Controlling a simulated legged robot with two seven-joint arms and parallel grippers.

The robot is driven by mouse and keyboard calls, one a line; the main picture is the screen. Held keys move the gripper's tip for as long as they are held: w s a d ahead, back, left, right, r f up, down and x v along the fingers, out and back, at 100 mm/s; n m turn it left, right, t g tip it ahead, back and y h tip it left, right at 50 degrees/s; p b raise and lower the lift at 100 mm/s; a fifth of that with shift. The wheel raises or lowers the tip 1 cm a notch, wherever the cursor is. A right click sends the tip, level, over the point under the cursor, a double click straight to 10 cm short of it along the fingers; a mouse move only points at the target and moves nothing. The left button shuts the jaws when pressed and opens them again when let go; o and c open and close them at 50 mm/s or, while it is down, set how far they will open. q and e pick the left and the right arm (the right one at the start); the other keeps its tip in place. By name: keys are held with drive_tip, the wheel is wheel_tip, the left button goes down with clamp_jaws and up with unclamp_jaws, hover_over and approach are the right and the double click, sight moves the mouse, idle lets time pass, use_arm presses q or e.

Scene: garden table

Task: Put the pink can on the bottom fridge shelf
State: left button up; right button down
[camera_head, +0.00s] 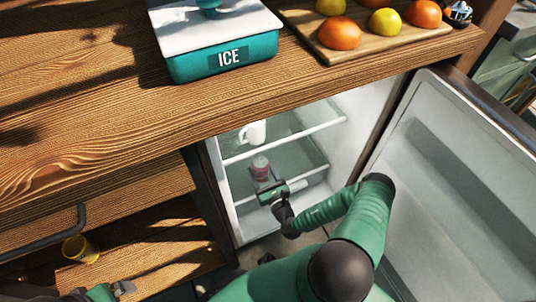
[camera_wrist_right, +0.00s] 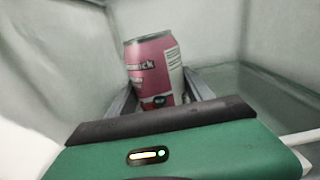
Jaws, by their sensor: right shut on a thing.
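The pink can (camera_head: 260,163) is upright inside the open fridge, below the shelf that holds a white mug (camera_head: 253,132). My right gripper (camera_head: 265,184) reaches into the fridge and is shut on the can. In the right wrist view the can (camera_wrist_right: 152,66) stands between the two fingers (camera_wrist_right: 160,98), tilted slightly in the picture. The lower fridge shelf (camera_head: 309,179) is near the can; whether the can touches it cannot be told. My left gripper (camera_head: 122,288) shows only partly at the bottom left, and its jaws are unclear.
The fridge door (camera_head: 470,180) stands open on the right. A yellow cup (camera_head: 80,249) lies on a wooden shelf at lower left.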

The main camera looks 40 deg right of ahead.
drive_tip(key=w+d+b, duration=0.1)
drive_tip(key=d, duration=0.2)
drive_tip(key=w+d+f+b, duration=0.1)
drive_tip(key=w+d+b, duration=0.1)
drive_tip(key=d, duration=0.1)
drive_tip(key=w+d+f+b, duration=0.1)
drive_tip(key=w+d+b, duration=0.1)
drive_tip(key=d, duration=0.2)
drive_tip(key=shift+f, duration=0.15)
drive_tip(key=f+b, duration=0.3)
drive_tip(key=b, duration=0.1)
drive_tip(key=shift+a, duration=0.25)
drive_tip(key=shift+d+r, duration=0.1)
drive_tip(key=shift+r, duration=0.05)
drive_tip(key=shift+c, duration=2.1)
unclamp_jaws()
use_arm(q)
drive_tip(key=s+x, duration=0.2)
drive_tip(key=x, duration=0.7)
drive_tip(key=shift+d+f, duration=0.2)
drive_tip(key=shift+f, duration=0.35)
drive_tip(key=shift+p, duration=0.3)
use_arm(e)
drive_tip(key=shift+s, duration=0.1)
